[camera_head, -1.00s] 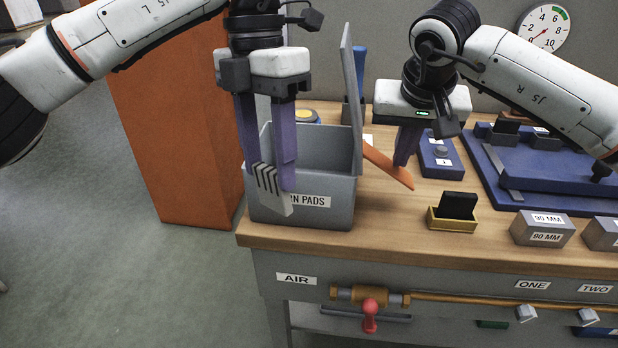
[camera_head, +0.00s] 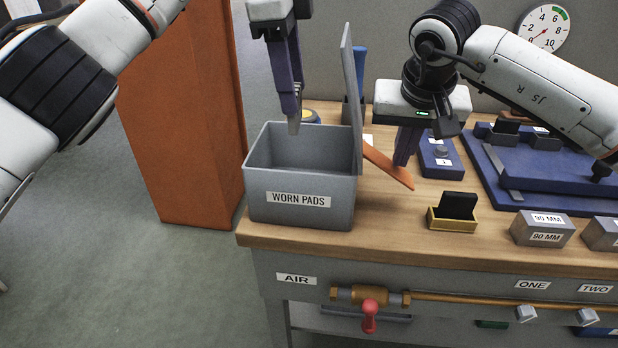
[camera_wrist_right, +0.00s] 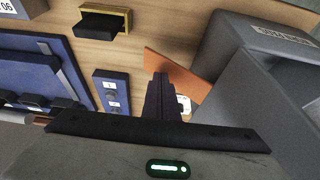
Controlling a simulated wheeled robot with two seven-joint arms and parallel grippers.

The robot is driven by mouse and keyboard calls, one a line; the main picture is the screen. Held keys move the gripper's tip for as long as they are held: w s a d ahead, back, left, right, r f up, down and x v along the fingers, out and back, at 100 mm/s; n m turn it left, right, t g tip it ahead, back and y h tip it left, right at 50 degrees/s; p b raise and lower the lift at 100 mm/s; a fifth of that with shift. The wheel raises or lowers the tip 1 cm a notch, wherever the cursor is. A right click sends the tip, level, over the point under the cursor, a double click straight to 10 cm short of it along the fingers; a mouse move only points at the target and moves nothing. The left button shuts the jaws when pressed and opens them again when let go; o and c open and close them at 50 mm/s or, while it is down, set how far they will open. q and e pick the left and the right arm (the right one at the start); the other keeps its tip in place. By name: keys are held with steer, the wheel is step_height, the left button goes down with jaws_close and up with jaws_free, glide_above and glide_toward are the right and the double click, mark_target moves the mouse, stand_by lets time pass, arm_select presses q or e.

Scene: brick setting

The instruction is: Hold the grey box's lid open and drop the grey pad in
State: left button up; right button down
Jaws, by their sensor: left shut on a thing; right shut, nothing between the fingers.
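The grey box (camera_head: 255,190), labelled WORN PADS, stands at the bench's left end. Its lid (camera_head: 352,90) is upright along the box's right side, and the box is open on top. The inside that shows looks empty. An orange tab (camera_head: 388,167) slopes down to the right from the lid side. My right gripper (camera_head: 403,160) is shut and empty at this tab; its fingers also show beside the tab in the right wrist view (camera_wrist_right: 162,85).
A yellow tray with a black block (camera_head: 458,206) and grey 90 MM blocks (camera_head: 542,229) sit right of the box. A blue fixture (camera_head: 540,165) lies further right. An orange cabinet (camera_head: 185,130) stands left of the bench. Bare wood lies in front of the tab.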

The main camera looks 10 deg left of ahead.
mark_target(292, 117)
arm_select(q)
steer(key=shift+f, duration=2.95)
steer(key=o, duration=1.2)
steer(key=shift+c, duration=0.2)
step_height(292, 117, up, 12)
steer(key=s+a, duration=0.1)
steer(key=shift+s, duration=0.35)
steer(key=shift+a+f, duration=0.1)
